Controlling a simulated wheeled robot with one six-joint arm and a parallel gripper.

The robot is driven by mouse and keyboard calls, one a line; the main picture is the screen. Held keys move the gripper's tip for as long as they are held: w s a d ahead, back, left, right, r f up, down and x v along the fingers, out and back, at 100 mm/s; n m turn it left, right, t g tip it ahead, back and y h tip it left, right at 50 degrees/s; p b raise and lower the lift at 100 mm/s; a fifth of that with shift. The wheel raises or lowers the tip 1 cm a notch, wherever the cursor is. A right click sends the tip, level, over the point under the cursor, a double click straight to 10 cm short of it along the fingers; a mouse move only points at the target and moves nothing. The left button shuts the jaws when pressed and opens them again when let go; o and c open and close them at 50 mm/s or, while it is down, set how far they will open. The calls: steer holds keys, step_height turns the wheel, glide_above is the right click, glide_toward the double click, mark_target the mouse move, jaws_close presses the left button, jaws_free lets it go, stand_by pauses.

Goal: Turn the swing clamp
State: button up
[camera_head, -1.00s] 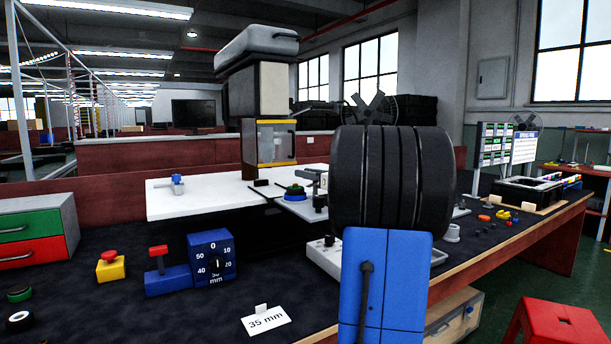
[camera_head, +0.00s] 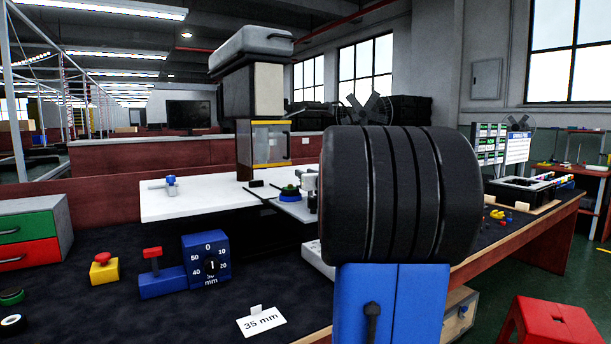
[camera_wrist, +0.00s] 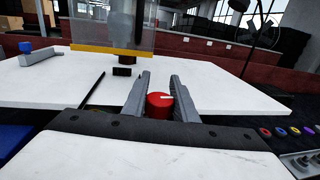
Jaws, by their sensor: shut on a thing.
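In the wrist view a red round knob (camera_wrist: 160,105) with a white line on top sits between the two grey fingers of my gripper (camera_wrist: 160,98). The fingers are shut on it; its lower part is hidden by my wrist. In the head view my own arm hides the knob and most of the gripper. A grey bar with a blue knob (camera_head: 171,185) lies on the left of the white table plate (camera_head: 200,207); it also shows in the wrist view (camera_wrist: 42,54). I cannot tell for certain which part is the swing clamp.
A clear guard box (camera_head: 270,145) stands above the plate. A blue dial block (camera_head: 207,262), a yellow-and-red stop button (camera_head: 104,267) and a "35 mm" card (camera_head: 262,321) stand on the dark bench.

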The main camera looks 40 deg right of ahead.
steer(key=o, duration=1)
steer(key=shift+o, duration=0.2)
steer(key=v, duration=1.7)
steer(key=shift+s, duration=0.2)
